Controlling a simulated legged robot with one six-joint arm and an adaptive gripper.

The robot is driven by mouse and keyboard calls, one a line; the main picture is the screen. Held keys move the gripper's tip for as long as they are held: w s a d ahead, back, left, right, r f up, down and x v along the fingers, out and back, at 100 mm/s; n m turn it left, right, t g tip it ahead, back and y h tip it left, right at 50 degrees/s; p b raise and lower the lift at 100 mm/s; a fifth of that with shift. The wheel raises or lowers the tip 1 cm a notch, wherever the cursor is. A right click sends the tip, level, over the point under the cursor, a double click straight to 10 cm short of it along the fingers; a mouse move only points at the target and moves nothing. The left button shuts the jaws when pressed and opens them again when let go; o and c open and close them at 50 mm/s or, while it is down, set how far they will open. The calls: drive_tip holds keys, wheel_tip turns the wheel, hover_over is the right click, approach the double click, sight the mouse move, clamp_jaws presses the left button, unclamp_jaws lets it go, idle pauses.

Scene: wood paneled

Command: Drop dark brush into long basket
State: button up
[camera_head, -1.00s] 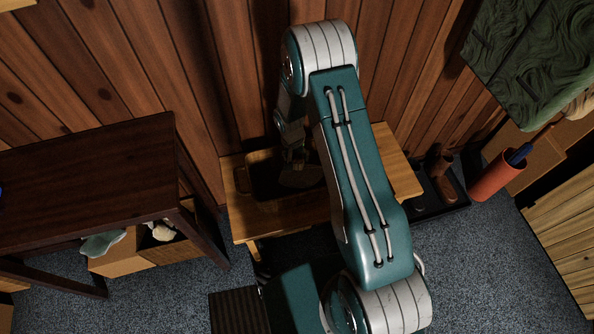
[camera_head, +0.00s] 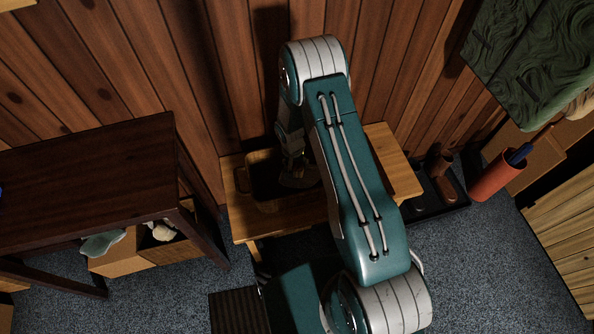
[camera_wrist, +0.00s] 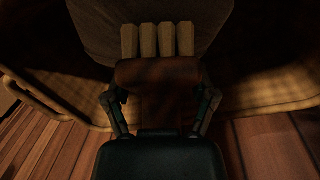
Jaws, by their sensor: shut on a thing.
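The dark brush (camera_wrist: 158,75) shows in the wrist view with a reddish-brown handle, several tan segments and a broad dark end. My gripper (camera_wrist: 160,100) is shut on its handle. In the head view, my gripper (camera_head: 294,160) hangs over the long basket with the brush (camera_head: 299,179) below it, partly in shadow. The long basket (camera_head: 241,181) is brown with a loop handle at its left end. My arm hides its right part. The basket's woven wall (camera_wrist: 275,92) lies around the brush in the wrist view. I cannot tell whether the brush touches the basket.
The basket stands on a light wooden table (camera_head: 398,170) against the panelled wall. A dark table (camera_head: 85,180) is at left, with a box (camera_head: 115,262) below it. An orange-red cylinder (camera_head: 494,178) and a black tray (camera_head: 440,207) are on the carpet at right.

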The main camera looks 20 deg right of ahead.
idle(0.3)
drive_tip(key=o, duration=1.2)
drive_tip(key=r, duration=0.8)
drive_tip(key=a+r, duration=0.1)
drive_tip(key=r, duration=0.2)
drive_tip(key=shift+w+r, duration=0.25)
drive_tip(key=shift+r, duration=0.15)
